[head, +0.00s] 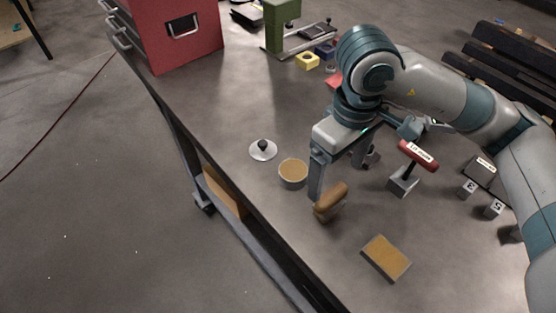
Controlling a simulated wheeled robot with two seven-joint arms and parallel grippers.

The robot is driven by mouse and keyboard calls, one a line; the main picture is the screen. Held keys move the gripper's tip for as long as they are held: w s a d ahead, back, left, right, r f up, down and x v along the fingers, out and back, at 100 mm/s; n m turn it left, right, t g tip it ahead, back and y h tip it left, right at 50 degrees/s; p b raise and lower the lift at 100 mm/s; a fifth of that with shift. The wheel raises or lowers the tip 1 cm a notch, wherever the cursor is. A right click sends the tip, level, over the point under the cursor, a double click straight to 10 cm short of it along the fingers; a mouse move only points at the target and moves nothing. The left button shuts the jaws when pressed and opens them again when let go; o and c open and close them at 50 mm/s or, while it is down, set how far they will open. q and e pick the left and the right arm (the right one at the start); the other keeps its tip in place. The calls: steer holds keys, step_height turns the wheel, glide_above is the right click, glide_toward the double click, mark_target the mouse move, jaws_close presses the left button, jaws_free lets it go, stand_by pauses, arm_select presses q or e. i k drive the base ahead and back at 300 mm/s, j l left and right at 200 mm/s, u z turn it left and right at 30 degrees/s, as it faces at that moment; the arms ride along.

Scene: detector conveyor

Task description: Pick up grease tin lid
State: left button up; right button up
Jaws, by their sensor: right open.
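The grease tin lid (262,151), a pale round disc with a dark knob, lies on the workbench near its left edge. The open grease tin (293,174), a short grey cylinder with tan contents, stands just right of and nearer than the lid; the two are apart. My right gripper (338,180) is open, pointing down, to the right of the tin and away from the lid. I see nothing held between its fingers. My left gripper is not in view.
A brown wooden-handled object (331,201) is close by the right gripper's near finger. A tan-topped block (385,258) lies nearer. A red-handled tool (417,156) and small numbered blocks (493,208) are to the right. A red toolbox (185,35) stands at the back left.

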mark_target(263, 151)
steer(key=k+j, duration=0.15)
steer(key=k, duration=0.6)
steer(key=k+j, duration=0.15)
steer(key=k, duration=0.55)
